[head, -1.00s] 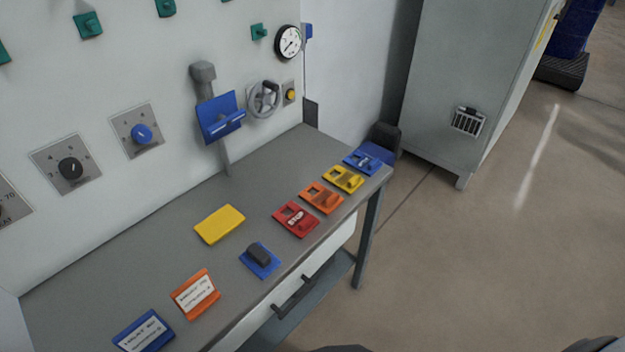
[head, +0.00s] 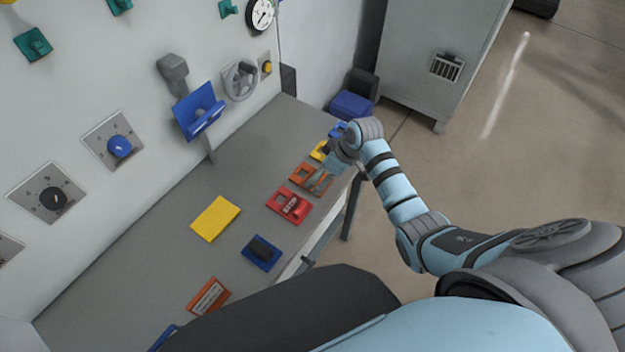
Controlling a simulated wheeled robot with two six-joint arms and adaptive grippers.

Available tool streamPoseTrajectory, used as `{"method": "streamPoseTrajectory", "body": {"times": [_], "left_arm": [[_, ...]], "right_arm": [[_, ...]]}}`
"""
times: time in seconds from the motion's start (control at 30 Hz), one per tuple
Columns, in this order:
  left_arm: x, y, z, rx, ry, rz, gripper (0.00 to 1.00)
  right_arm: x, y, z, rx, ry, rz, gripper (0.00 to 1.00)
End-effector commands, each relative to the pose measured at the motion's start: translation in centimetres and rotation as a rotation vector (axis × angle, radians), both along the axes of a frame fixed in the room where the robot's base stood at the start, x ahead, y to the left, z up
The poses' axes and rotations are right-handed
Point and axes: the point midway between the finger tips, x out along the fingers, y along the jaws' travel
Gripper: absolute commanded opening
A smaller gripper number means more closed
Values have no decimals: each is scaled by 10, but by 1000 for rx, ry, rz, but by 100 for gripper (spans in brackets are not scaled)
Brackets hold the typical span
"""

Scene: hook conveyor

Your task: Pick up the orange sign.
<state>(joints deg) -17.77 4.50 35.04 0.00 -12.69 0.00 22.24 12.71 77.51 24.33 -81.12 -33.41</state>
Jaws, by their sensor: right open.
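An orange sign (head: 299,172) lies flat on the grey table (head: 150,275), in the row of coloured signs near its right end. My right gripper (head: 320,182) is open just over this sign's right part and hides some of it. I cannot tell whether the fingers touch it. A second orange piece, a plate with a white label (head: 208,296), lies nearer the front left. My left gripper is not in view.
A red sign (head: 283,211) lies just in front of the orange one. A yellow sign (head: 317,152) and a blue sign (head: 337,131) lie behind it, partly hidden by my right arm. A yellow plate (head: 215,218) and a blue piece (head: 258,261) lie farther left.

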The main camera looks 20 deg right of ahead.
Motion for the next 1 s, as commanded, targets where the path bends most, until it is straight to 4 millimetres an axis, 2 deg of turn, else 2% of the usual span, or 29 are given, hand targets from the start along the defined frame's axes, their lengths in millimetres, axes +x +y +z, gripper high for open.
{"method": "streamPoseTrajectory", "body": {"times": [0.13, 0.23, 0.47, 0.57, 0.8, 1.0], "left_arm": [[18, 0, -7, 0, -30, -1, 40], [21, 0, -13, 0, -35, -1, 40], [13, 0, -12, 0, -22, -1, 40], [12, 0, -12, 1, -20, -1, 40], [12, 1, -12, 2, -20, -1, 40], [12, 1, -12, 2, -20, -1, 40]], "right_arm": [[3, 0, -30, 1, 4, -3, 87], [9, 2, -46, -1, 2, -3, 87], [10, 3, -48, -2, 1, -5, 87], [10, 3, -48, -2, 1, -5, 74], [10, 2, -48, -2, 1, -5, 35], [10, 2, -48, -2, 1, -6, 34]]}}
